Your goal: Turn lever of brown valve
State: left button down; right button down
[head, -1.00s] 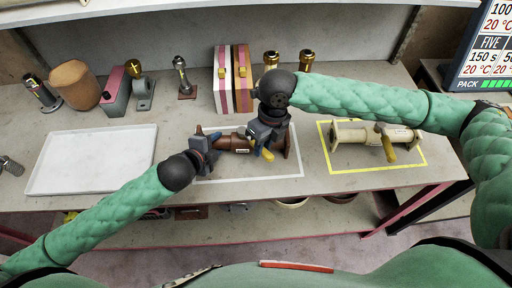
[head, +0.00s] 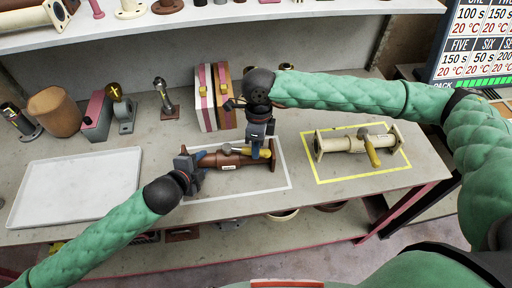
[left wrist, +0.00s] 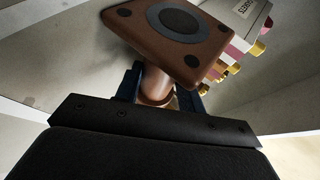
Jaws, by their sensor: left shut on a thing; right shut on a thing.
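The brown valve (head: 232,162) lies on its side inside the white outline on the table. Its yellow-handled lever (head: 238,150) lies roughly along the pipe, pointing right. My left gripper (head: 195,162) is shut on the valve's pipe at its left end. In the left wrist view, the brown flange (left wrist: 165,32) stands just beyond the fingers, with the pipe neck (left wrist: 156,84) between them. My right gripper (head: 262,148) reaches down from above and is shut on the handle of the lever. Its fingers hide part of the handle.
A cream valve (head: 345,144) with a yellow-handled lever lies in the yellow outline (head: 362,178) to the right. A white tray (head: 75,186) lies at left. The table's front edge runs close below the valve.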

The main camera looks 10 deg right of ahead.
dwell(0.4)
jog(key=c, duration=1.3)
grip_release()
jog(key=shift+o, duration=0.2)
notch_tip(320, 180, up, 12)
jog(key=w, duration=0.2)
jog(key=shift+w+d, duration=0.15)
jog(key=shift+d, duration=0.25)
jog(key=shift+f, duration=0.1)
